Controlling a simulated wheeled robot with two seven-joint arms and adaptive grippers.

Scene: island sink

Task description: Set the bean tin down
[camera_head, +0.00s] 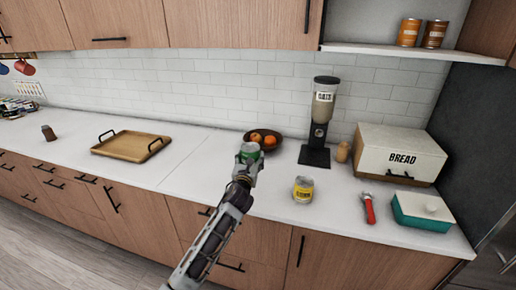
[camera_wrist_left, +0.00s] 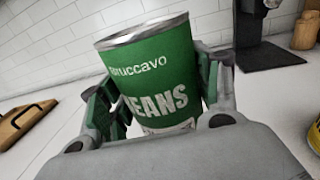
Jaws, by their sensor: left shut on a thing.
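The bean tin is a green can with a silver rim and white lettering, and it shows in the head view (camera_head: 249,151) near the middle. In the left wrist view the bean tin (camera_wrist_left: 155,70) fills the centre, tilted a little in the picture, with "BEANS" on its label. My left gripper (camera_head: 247,164) is shut on it, with a finger on each side (camera_wrist_left: 160,95). The tin is over or at the white counter (camera_head: 190,150), in front of the fruit bowl; I cannot tell whether its base touches. My right gripper is not in view.
A dark bowl of fruit (camera_head: 272,146) is just behind the tin. A yellow-labelled tin (camera_head: 303,190) stands to the right, before a dispenser (camera_head: 317,130). A wooden tray (camera_head: 130,144) lies to the left. Between tray and tin the counter is clear.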

